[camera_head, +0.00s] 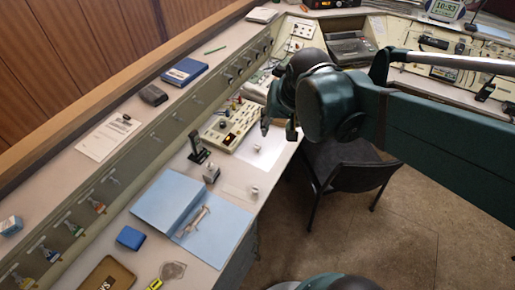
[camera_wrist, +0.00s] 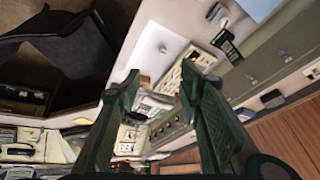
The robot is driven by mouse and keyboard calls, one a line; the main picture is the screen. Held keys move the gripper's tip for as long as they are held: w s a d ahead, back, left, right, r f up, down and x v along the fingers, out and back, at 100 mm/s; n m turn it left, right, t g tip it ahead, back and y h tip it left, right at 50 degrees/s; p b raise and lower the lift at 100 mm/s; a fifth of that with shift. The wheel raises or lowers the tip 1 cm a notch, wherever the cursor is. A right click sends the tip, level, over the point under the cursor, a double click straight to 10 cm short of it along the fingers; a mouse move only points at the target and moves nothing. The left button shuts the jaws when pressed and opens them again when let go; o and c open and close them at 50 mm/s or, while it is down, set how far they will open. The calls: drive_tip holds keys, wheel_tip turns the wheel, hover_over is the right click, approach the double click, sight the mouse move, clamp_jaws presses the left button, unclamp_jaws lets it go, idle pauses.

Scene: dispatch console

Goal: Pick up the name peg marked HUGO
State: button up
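No lettering reading HUGO is legible in either view, so I cannot tell which piece is the HUGO peg. Two small pale peg-like pieces are in the head view: a farther piece (camera_head: 257,147) on a white sheet and a nearer piece (camera_head: 255,190) close to the desk's front edge. A small pale piece on a white sheet also shows in the wrist view (camera_wrist: 163,48). My gripper (camera_head: 278,129) hangs above the desk's front edge, near the white sheet. In the wrist view my gripper (camera_wrist: 158,88) is open, its fingers wide apart with nothing held.
A switch panel (camera_head: 222,133) and black upright stand (camera_head: 198,150) stand near the sheet. An open blue folder (camera_head: 163,200) lies nearer. Coloured tags (camera_head: 97,207) hang along the desk's raised panel. A black chair (camera_head: 345,170) stands below the gripper, beside open floor.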

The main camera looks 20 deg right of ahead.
drive_tip(key=w+f+m+g, duration=0.3)
drive_tip(key=w+f+m, duration=0.2)
drive_tip(key=w+f, duration=0.65)
drive_tip(key=m+g+b, duration=0.2)
drive_tip(key=m, duration=0.2)
hover_over(257, 145)
wheel_tip(257, 145, down, 14)
drive_tip(key=shift+d+r, duration=0.1)
drive_tip(key=shift+r, duration=0.05)
drive_tip(key=shift+f+m, duration=0.4)
drive_tip(key=shift+f, duration=0.1)
drive_tip(key=shift+f, duration=1.2)
